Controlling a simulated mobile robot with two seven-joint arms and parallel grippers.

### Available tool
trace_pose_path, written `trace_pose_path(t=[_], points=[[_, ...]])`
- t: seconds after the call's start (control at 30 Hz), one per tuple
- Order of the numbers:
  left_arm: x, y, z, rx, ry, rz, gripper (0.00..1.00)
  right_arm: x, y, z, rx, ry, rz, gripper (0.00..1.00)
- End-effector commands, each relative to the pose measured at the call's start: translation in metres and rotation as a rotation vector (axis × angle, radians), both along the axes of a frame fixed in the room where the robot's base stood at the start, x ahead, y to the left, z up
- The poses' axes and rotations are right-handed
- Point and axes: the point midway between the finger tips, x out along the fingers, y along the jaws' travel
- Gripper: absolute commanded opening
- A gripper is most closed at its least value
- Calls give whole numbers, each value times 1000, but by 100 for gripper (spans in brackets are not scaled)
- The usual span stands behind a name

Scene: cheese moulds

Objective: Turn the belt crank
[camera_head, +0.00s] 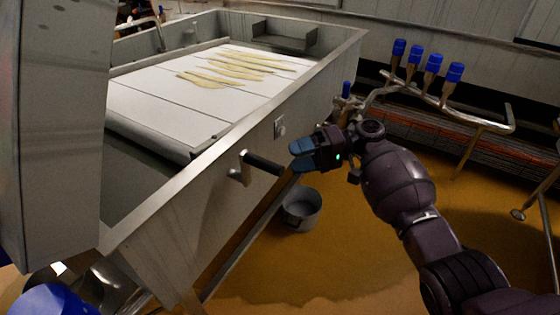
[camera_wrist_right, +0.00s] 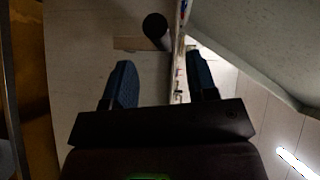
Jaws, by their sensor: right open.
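The belt crank shows in the head view on the outer side of the steel trough (camera_head: 340,62). It has a metal crank arm (camera_head: 239,174) and a black handle (camera_head: 262,163) sticking out to the right. My right gripper (camera_head: 298,156) is just right of the handle's free end, its blue fingers pointing toward the crank. In the right wrist view my right gripper (camera_wrist_right: 161,80) is open, with nothing visible between its fingers. The dark round handle end (camera_wrist_right: 155,24) lies ahead of the fingertips; the crank arm is not clear there. My left gripper is not in view.
A white belt (camera_head: 150,98) in the trough carries several pale strips (camera_head: 235,68). A grey bucket (camera_head: 301,208) stands on the tan floor below my gripper. A pipe rack (camera_head: 455,112) with several blue-topped fittings (camera_head: 433,64) stands at right.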

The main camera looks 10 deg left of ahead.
Motion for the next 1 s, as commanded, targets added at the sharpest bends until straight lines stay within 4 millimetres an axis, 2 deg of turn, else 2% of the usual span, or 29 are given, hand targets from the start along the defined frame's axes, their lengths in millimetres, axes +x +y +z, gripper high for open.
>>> trace_pose_path(t=[0.1,0.3,1.0], points=[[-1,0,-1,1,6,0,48,7,-17,2,-1,2,-1,53],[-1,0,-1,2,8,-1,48,13,-32,4,0,2,0,53],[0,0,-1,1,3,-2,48,14,-35,5,1,1,0,53]])
